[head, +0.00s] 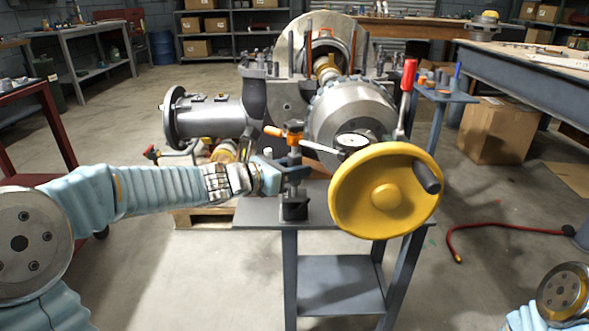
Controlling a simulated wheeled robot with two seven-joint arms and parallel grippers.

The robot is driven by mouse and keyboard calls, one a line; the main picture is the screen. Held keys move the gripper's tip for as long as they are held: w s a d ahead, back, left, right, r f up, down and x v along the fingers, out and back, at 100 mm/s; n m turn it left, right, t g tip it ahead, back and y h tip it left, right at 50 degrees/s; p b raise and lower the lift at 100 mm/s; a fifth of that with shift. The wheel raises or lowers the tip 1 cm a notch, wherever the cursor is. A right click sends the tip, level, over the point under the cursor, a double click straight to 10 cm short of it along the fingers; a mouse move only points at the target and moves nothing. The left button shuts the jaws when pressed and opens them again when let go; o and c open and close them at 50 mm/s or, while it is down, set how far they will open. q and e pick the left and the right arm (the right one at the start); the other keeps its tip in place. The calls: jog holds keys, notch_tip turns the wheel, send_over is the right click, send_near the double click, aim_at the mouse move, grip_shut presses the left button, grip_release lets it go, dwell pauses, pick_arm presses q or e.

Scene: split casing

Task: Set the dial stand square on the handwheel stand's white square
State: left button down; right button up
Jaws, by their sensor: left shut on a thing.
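The dial stand has a dark block base (294,211), an upright post, an orange-knobbed clamp and a round white dial (351,140) out to the right. My left gripper (288,172) comes in from the left and is shut on the dial stand's post, above the base. The dial stand looks upright, with its base over the left part of the grey handwheel stand (262,217). I cannot tell whether the base touches the top. The white square does not show; the base may cover it. My right gripper is out of view; only part of that arm shows at bottom right.
The yellow handwheel (385,190) stands close to the right of the dial stand, with a red-handled lever (407,80) behind it. The large metal casing (355,112) is just behind. A red hose (500,228) lies on the floor to the right.

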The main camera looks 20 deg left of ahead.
pick_arm(q)
jog(key=c, duration=0.7)
grip_release()
jog(key=shift+f, duration=0.1)
jog(key=o, duration=0.3)
jog(key=shift+f, duration=0.15)
jog(key=shift+s+a+r, duration=0.3)
jog(key=shift+s+a, duration=0.05)
jog(key=shift+s, duration=0.15)
jog(key=p+v, duration=0.2)
jog(key=v, duration=0.5)
jog(key=shift+s+a, duration=0.2)
jog(key=shift+s, duration=0.1)
jog(key=shift+r, duration=0.1)
